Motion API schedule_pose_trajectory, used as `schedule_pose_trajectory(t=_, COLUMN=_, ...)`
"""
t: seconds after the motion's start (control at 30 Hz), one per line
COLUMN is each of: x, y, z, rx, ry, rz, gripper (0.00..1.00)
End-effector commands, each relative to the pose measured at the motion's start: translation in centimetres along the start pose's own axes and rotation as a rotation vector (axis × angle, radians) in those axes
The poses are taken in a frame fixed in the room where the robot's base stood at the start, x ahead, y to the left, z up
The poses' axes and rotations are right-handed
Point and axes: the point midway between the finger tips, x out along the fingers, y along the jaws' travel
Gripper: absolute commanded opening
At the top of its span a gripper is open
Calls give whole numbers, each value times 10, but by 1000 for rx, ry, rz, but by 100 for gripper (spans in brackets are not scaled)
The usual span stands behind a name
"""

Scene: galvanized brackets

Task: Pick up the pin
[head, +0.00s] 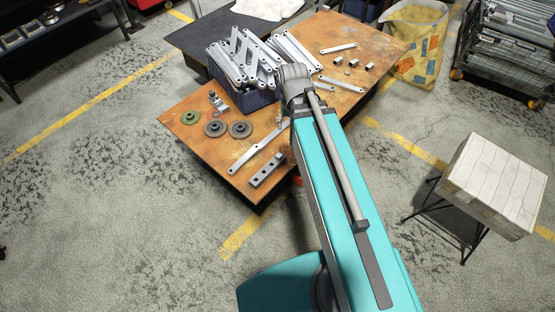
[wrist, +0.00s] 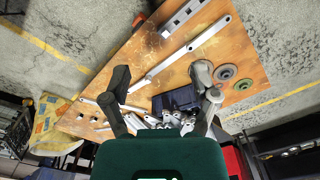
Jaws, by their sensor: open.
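I cannot single out the pin for sure. Three small metal pieces, possibly including it, lie near the right end of the rusty table (head: 270,139); one short piece (head: 354,63) sits between two others, too small to identify. My gripper (wrist: 160,78) is open in the wrist view, its two dark fingers spread wide with nothing visible between the tips. It hangs above the table by the blue bin (wrist: 180,98) of metal brackets. In the head view my arm hides the fingers and part of the table.
The bin (head: 255,101) heaped with brackets (head: 238,62) stands at the table's back. Grey discs (head: 240,130), a green ring (head: 190,118), a drilled bar (head: 267,171) and flat links (head: 338,48) lie around. A stool (head: 494,184) stands at right; the floor between is clear.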

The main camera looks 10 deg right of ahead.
Motion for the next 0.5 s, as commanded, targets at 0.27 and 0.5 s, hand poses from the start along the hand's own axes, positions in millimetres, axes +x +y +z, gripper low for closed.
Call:
schedule_pose_trajectory(t=0.27, x=62, y=-3, z=-35, rx=174, ry=0, rz=0, gripper=77)
schedule_pose_trajectory(t=0.5, x=109, y=-6, z=-65, rx=346, ry=0, rz=-1, gripper=77)
